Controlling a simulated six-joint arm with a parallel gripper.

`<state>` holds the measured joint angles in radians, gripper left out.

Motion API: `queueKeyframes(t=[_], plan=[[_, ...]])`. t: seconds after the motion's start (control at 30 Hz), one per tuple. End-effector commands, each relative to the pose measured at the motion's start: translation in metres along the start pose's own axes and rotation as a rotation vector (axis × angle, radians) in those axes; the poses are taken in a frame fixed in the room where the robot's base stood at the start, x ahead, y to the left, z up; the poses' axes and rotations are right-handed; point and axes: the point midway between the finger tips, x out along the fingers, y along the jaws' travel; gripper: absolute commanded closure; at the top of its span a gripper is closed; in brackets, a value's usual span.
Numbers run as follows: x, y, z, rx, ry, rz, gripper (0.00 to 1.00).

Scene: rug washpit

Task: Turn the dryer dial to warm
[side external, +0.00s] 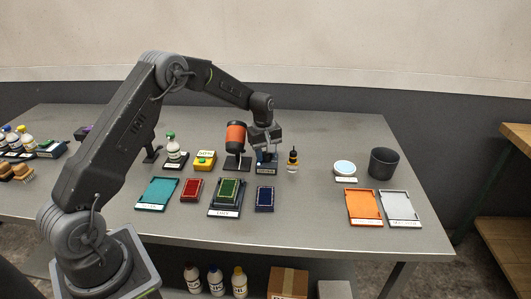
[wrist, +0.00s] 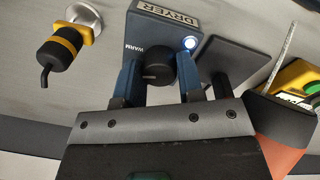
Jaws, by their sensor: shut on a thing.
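The dryer is a small dark blue box (wrist: 164,22) with a DRYER plate, at the top middle of the wrist view. In the side view the dryer (side external: 267,169) stands on the table under my gripper. Its black round dial (wrist: 155,68) sits between my fingers. A WARM label (wrist: 134,48) is left of the dial, and a lit white-blue lamp (wrist: 190,43) is right of it. My gripper (wrist: 158,80) is shut on the dial, one blue finger on each side. Which way the dial points is not clear. In the side view my gripper (side external: 265,149) hides the dial.
An orange and black dryer-like tool (side external: 236,138) on a stand is close left of my gripper. Several coloured trays, including a green one (side external: 229,190), lie in front.

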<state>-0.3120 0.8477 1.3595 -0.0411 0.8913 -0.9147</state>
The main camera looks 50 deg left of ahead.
Motion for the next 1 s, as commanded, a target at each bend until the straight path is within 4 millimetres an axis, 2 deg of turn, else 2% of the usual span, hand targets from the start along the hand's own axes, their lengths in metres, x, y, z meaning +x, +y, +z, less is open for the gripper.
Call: queueKeyframes(t=[0.17,0.53,0.93,0.97,1.0], plan=[[-0.0004,0.0002,-0.0005,0.083,-0.004,0.001,0.89],[-0.0007,0.0003,-0.0010,0.453,-0.024,0.001,0.89],[-0.0009,0.0004,-0.0011,0.501,-0.026,0.001,0.89],[-0.0009,0.0005,-0.0011,0.500,-0.026,0.001,0.63],[-0.0009,0.0005,-0.0011,0.500,-0.026,0.001,0.59]])
